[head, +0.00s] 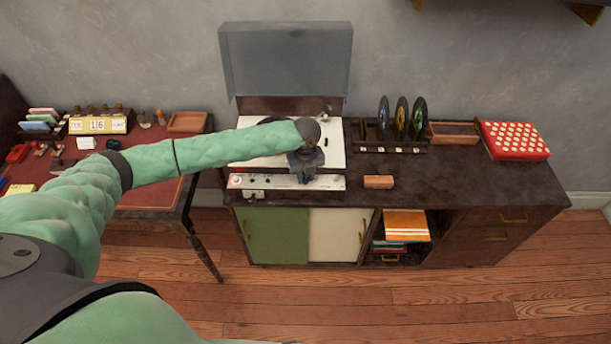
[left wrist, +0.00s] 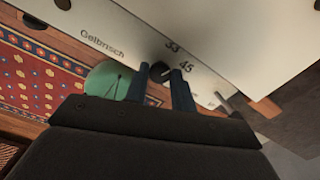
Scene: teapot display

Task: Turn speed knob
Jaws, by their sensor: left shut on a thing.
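A record player with a white top and a pale front panel (head: 265,182) stands on the dark cabinet, its clear lid (head: 286,60) raised. My left arm reaches across from the left, and my left gripper (head: 304,178) is at the front panel. In the left wrist view its two dark fingers (left wrist: 162,88) are shut on the dark speed knob (left wrist: 159,71), which is mostly hidden between them. The numbers 33 and 45 are printed on the panel (left wrist: 215,85) beside the knob. The knob's exact setting cannot be told. My right gripper is out of view.
On the cabinet top (head: 460,180) are a record rack (head: 390,148), a small wooden block (head: 378,182), a wooden tray (head: 453,132) and a red dotted box (head: 514,140). A desk with small items (head: 98,125) stands at left. The cabinet's front right is clear.

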